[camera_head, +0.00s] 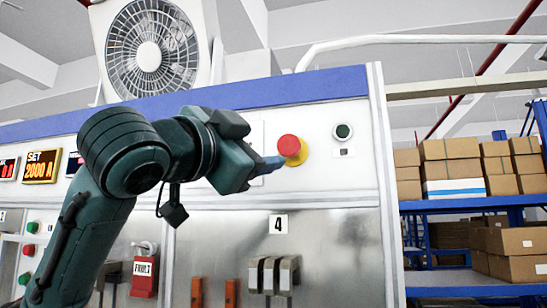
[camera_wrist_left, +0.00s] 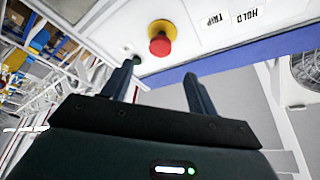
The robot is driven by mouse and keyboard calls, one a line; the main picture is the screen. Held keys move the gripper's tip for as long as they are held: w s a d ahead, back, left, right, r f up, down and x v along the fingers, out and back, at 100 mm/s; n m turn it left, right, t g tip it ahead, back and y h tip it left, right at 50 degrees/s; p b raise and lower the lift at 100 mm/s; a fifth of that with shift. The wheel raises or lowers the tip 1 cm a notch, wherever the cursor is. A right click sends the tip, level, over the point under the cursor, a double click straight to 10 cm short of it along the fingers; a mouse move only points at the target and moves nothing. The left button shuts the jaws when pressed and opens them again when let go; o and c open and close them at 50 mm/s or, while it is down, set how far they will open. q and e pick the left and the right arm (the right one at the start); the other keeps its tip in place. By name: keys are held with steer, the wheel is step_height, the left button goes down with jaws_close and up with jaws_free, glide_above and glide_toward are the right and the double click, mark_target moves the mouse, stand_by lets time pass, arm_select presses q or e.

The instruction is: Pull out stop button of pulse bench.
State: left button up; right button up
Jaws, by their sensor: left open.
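The red stop button (camera_head: 289,145) with its yellow collar sits on the white upper panel of the pulse bench (camera_head: 340,180). My left gripper (camera_head: 274,163) is just left of the button in the head view, its fingertips close to it; I cannot tell there whether they touch. In the left wrist view the stop button (camera_wrist_left: 160,42) lies beyond the two spread fingers of the left gripper (camera_wrist_left: 160,82), with nothing between them. My right gripper is in neither view.
A dark green round button (camera_head: 343,131) is right of the stop button. A fan (camera_head: 152,48) stands above the bench. A red tag (camera_head: 144,277) hangs at lower left. Shelves with cardboard boxes (camera_head: 450,150) stand at the right. TRIP and HOLD labels (camera_wrist_left: 230,17) show in the wrist view.

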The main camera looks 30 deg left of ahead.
arm_select(q)
steer(key=v, duration=0.4)
steer(key=shift+b, duration=0.35)
